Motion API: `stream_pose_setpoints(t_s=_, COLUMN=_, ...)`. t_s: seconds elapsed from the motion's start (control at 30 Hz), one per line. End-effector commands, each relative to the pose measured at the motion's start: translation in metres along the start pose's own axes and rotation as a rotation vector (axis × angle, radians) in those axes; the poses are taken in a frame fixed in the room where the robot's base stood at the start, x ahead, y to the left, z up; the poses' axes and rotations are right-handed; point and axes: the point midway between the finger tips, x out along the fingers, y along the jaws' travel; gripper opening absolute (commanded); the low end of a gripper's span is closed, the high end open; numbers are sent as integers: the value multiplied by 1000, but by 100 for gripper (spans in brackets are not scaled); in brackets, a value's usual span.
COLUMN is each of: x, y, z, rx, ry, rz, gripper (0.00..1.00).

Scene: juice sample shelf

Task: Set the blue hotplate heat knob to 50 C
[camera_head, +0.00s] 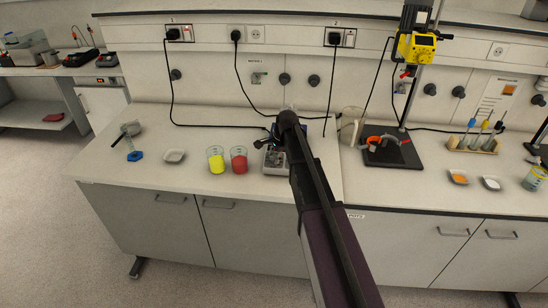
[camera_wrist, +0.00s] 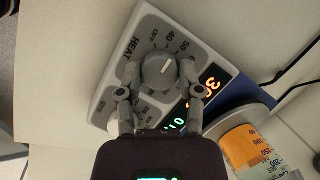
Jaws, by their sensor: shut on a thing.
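The hotplate's pale grey panel (camera_wrist: 108,103) fills the middle of the wrist view, with a strip of its blue body (camera_wrist: 238,91) beside it. The grey round heat knob (camera_wrist: 160,72) has a short white mark and printed OFF, 40 and 50 around its upper side. The mark slants toward the upper right; its exact setting is hard to tell. My gripper (camera_wrist: 158,88) is shut on the knob, one finger on each side. An orange display and a green display are lit, partly covered by a finger. In the head view my arm hides most of the hotplate (camera_head: 273,168).
A red-filled beaker (camera_head: 239,162) and a yellow-filled beaker (camera_head: 217,162) stand left of the hotplate. A stand with a dark base (camera_head: 395,155) is to the right. The bench front left is clear.

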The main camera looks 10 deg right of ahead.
Motion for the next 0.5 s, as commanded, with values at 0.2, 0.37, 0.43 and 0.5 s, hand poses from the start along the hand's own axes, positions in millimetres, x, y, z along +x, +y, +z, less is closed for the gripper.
stream_pose_setpoints(t_s=0.2, x=0, y=2, z=1, rx=154, ry=0, rz=-48, gripper=0)
stream_pose_setpoints(t_s=0.37, x=0, y=2, z=1, rx=229, ry=-1, rz=-71, gripper=0)
stream_pose_setpoints(t_s=0.43, x=0, y=2, z=1, rx=250, ry=-1, rz=-78, gripper=0)
stream_pose_setpoints(t_s=0.5, x=0, y=2, z=1, rx=264, ry=-1, rz=-82, gripper=0)
